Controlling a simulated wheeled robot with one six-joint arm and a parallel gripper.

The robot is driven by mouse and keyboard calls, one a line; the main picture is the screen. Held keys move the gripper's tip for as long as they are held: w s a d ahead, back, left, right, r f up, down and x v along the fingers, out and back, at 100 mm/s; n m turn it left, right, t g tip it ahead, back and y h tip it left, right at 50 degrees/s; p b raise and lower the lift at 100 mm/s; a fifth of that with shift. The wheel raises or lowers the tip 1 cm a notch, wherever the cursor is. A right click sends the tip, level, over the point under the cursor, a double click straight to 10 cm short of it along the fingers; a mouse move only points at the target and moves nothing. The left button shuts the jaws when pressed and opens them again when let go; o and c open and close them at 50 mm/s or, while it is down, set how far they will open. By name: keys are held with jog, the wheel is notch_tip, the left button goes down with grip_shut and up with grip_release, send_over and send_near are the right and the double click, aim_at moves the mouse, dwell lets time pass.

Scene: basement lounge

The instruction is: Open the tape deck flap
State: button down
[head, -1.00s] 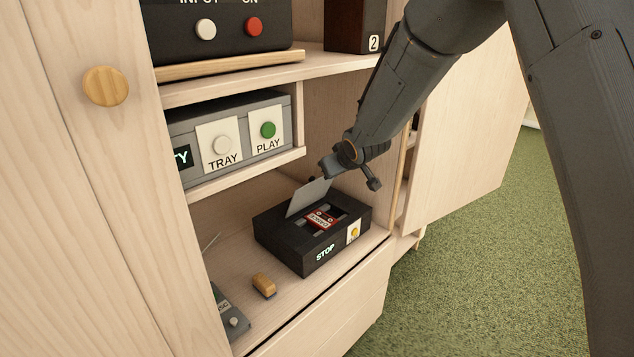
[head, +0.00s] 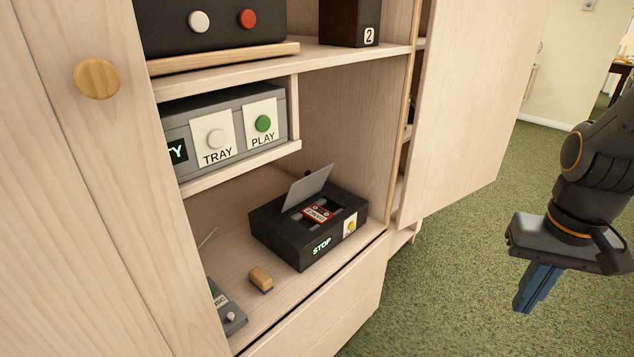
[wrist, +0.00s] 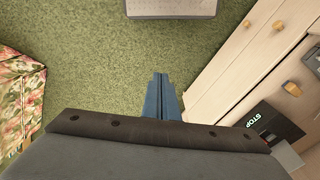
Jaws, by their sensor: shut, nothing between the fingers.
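The black tape deck (head: 289,240) sits on the lower shelf of the cabinet. Its grey flap (head: 308,187) stands raised and tilted on the deck's top. A red-labelled cassette (head: 318,213) shows in the well below the flap. The front reads STOP, beside a yellow button (head: 351,226). The deck also shows at the right of the wrist view (wrist: 272,127). My gripper (head: 527,304) is shut and empty, pointing down over the green carpet, well to the right of the deck and apart from it. Its blue fingers show in the wrist view (wrist: 161,82).
A wood-and-metal block (head: 260,279) and a grey device (head: 228,313) lie left of the deck. A grey player (head: 225,135) stands on the shelf above. The open cabinet door (head: 470,110) stands right of the deck. Carpet (head: 440,290) around my gripper is free.

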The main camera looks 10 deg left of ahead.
jog(key=w+a+f+n+t+b, duration=0.2)
jog(key=w+f+t, duration=0.1)
jog(key=w, duration=0.7)
jog(key=w+a+f+n+t+y+b, duration=0.1)
jog(key=w+a+f+t+b, duration=0.15)
jog(key=w, duration=0.65)
jog(key=w+a+f+n+t+b, duration=0.1)
jog(key=w+f+n+t+b, duration=0.15)
jog(key=w, duration=0.75)
jog(key=n+t+y+b, duration=0.3)
jog(key=n+y+b, duration=0.4)
jog(key=y, duration=1)
send_near(313, 177)
jog(key=shift+n, duration=0.45)
jog(key=x, duration=0.8)
jog(key=shift+s+a+r, duration=0.1)
jog(key=shift+s+a, duration=0.05)
jog(key=shift+s, duration=0.05)
